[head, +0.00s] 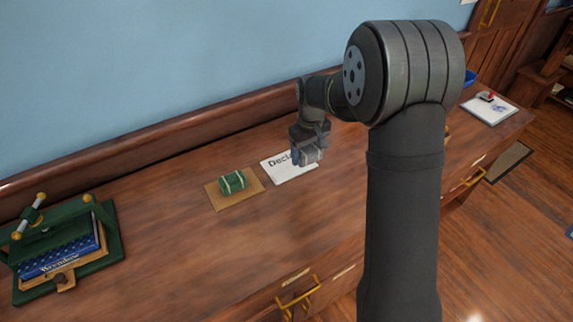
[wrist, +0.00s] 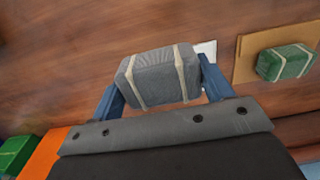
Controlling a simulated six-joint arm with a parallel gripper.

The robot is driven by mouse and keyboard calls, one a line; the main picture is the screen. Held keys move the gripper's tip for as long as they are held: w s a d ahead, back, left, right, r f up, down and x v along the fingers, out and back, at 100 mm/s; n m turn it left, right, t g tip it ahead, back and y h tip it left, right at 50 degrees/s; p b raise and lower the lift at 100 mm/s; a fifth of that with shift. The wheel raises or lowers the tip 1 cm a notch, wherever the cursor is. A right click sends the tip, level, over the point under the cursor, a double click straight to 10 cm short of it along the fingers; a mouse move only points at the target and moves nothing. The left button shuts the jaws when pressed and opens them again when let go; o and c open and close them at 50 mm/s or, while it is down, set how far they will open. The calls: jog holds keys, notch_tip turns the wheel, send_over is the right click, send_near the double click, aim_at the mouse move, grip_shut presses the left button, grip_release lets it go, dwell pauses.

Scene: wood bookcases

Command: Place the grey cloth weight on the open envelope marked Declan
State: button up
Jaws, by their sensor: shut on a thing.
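The grey cloth weight (wrist: 158,78) is a padded block with two pale bands. My gripper (head: 309,160) is shut on it, with a blue finger on each side in the wrist view. In the head view the grey weight (head: 309,156) shows small at the end of my gripper, at the right part of the white envelope (head: 290,172). The envelope's dark lettering reads "Decla", with the rest hidden behind my gripper. Only a small white bit of it shows behind the weight in the wrist view (wrist: 206,48). I cannot tell whether the weight touches the envelope.
A green banded weight (head: 233,182) lies on a brown envelope (head: 216,196) just left of the white one. A green press (head: 112,238) with a blue book stands at the far left. A white pad (head: 487,112) lies at the right end. Bare wood lies in front.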

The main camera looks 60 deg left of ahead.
send_over(286, 173)
notch_tip(286, 173, down, 4)
jog(key=shift+a+f, duration=0.1)
jog(key=shift+f, duration=1.9)
jog(key=shift+f, duration=0.15)
jog(key=o, duration=1.3)
jog(key=shift+o, duration=0.2)
notch_tip(286, 173, up, 12)
